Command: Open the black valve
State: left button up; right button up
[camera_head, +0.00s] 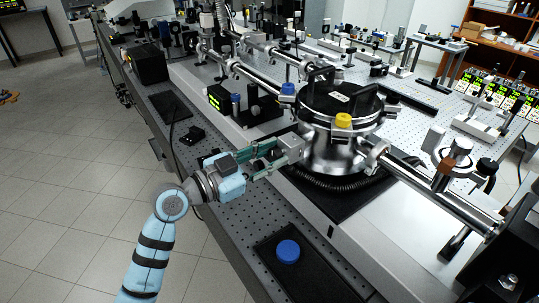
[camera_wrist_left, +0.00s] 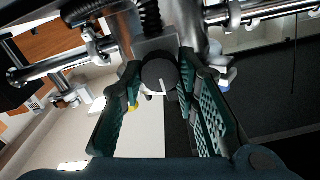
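The black valve (camera_wrist_left: 160,75) is a round black knob with a white mark pointing down and slightly right, on a grey metal block (camera_wrist_left: 155,45) in the left wrist view. My left gripper (camera_head: 272,154) has its green fingers reaching to the grey block at the left side of the steel chamber (camera_head: 335,150). In the left wrist view the fingertips lie on both sides of the knob and appear to touch it. In the head view the knob is hidden or too small to tell. My right gripper is not in view.
A blue cap (camera_head: 288,250) lies on a black mat (camera_head: 318,276) at the front. A yellow cap (camera_head: 343,120) is on the chamber. Steel beam tubes (camera_head: 430,190) run from the chamber. A black box with a green display (camera_head: 222,98) stands behind my gripper.

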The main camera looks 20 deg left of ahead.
pick_arm(q)
jog(key=shift+c, duration=1)
jog(key=shift+n, duration=0.3)
jog(key=shift+n+p, duration=0.4)
jog(key=shift+n, duration=0.1)
jog(key=n+p, duration=0.2)
jog(key=n, duration=0.2)
jog(key=n+p, duration=0.1)
jog(key=n, duration=0.2)
jog(key=shift+a+n+p, duration=0.1)
jog(key=shift+n+p, duration=0.2)
jog(key=shift+n, duration=0.1)
jog(key=n+p, duration=0.2)
jog(key=n, duration=0.3)
jog(key=shift+p, duration=0.3)
jog(key=shift+w+f+n+p, duration=0.15)
jog(key=shift+n+p, duration=0.55)
jog(key=shift+n, duration=1.1)
